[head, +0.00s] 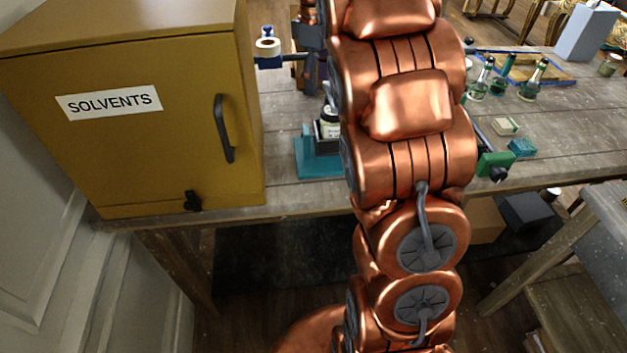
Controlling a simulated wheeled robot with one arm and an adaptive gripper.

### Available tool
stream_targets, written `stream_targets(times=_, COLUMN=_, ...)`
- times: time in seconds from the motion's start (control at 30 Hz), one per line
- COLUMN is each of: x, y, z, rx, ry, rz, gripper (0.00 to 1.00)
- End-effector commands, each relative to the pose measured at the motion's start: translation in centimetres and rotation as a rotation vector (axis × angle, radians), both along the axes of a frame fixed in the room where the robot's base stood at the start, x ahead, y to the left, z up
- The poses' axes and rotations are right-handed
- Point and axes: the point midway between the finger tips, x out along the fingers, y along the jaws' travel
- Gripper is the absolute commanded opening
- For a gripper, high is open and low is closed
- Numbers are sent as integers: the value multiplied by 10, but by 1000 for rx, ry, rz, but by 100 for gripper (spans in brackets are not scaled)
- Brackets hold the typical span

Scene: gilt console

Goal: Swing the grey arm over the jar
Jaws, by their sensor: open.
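The jar (330,129), small with a pale label and a dark top, stands on a black seat on a teal base (313,164). My copper arm hides the right side of both. A dark grey arm (291,58) sticks out left above and behind the jar, apart from it. My gripper (311,80) is the dark part below the copper wrist, close to the grey arm's right end. It is open; I cannot tell whether it touches the arm.
A yellow solvents cabinet (150,120) fills the left of the bench (575,120). Green bottles (502,75) stand at the right near a blue-edged tray (560,81). A green clamp (494,164) sits on the front edge. Bare bench lies between cabinet and teal base.

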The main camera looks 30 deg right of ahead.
Motion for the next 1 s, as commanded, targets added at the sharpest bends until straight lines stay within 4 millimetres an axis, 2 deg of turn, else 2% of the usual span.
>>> stream_targets(times=1.0, x=-109, y=80, z=-52, rx=-9, ry=40, rz=-283, gripper=61)
